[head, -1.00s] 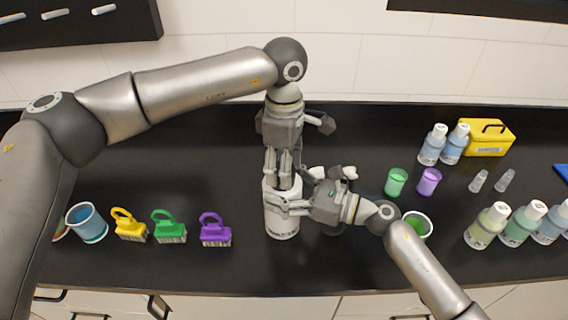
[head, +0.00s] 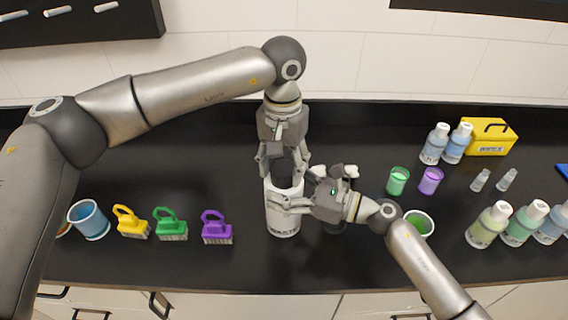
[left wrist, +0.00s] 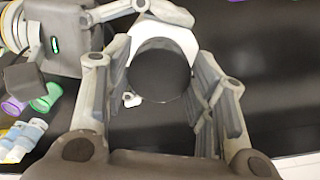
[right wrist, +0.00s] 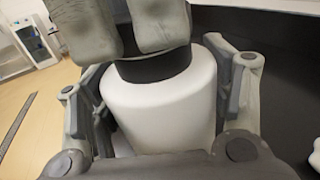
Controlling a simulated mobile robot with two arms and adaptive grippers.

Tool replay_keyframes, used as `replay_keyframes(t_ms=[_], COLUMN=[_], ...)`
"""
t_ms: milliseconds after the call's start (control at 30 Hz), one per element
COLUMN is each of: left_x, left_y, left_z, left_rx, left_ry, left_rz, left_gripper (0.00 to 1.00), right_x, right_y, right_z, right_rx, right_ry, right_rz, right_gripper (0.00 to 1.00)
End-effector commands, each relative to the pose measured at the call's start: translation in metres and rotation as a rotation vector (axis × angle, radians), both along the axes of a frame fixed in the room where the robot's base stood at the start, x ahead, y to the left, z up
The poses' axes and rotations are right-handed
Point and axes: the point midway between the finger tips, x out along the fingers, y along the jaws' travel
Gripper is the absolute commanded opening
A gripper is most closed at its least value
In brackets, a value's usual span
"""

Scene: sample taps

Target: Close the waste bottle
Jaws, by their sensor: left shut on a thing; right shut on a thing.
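The waste bottle (head: 283,224) is a white, upright cylinder with dark lettering, standing on the black counter. A dark round cap (head: 284,174) sits on its top; it also shows in the left wrist view (left wrist: 158,76). My left gripper (head: 284,165) comes from above, with its fingers on either side of the cap, shut on it. My right gripper (head: 288,201) comes from the right and is shut on the upper body of the bottle (right wrist: 160,105). In the right wrist view the dark cap meets the white shoulder with no visible gap; its upper part is hidden by the left fingers.
Yellow (head: 131,222), green (head: 170,225) and purple (head: 216,228) brushes and a blue cup (head: 89,220) stand left of the bottle. Green (head: 398,181) and purple (head: 431,181) beakers, several bottles and a yellow box (head: 488,137) are at the right.

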Motion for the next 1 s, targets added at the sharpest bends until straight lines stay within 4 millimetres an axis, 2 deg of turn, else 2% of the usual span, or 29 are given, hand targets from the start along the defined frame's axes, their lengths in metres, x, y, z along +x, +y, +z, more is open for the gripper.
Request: replay_keyframes(t_ms=[100, 300, 700, 733, 867, 1000], left_x=[0.0017, 0.0024, 0.0026, 0.0026, 0.0023, 0.0019], left_y=[0.0019, 0.0025, 0.0025, 0.0025, 0.0023, 0.0020], left_z=[0.0009, 0.0009, 0.0009, 0.0009, 0.0007, 0.0003], left_rx=[0.001, 0.001, 0.001, 0.001, 0.000, -0.001], left_ry=[-0.003, -0.004, -0.005, -0.005, -0.003, -0.002], left_rz=[-0.175, -0.388, -0.434, -0.434, -0.434, -0.435], left_gripper=[0.43, 0.43, 0.43, 0.55, 0.72, 0.73], right_x=[0.0000, -0.0001, -0.0004, -0.0005, -0.0006, -0.0005], right_y=[-0.0007, -0.0006, -0.0004, -0.0003, -0.0003, -0.0002], right_z=[-0.0008, -0.0009, -0.0010, -0.0010, -0.0010, -0.0011], right_rx=[-0.002, -0.002, -0.002, -0.002, -0.002, -0.002], right_ry=[0.001, 0.001, 0.001, 0.001, 0.001, 0.001], right_rz=[-0.001, 0.000, 0.001, 0.001, 0.001, 0.001], right_gripper=[0.05, 0.05, 0.05, 0.05, 0.05, 0.05])
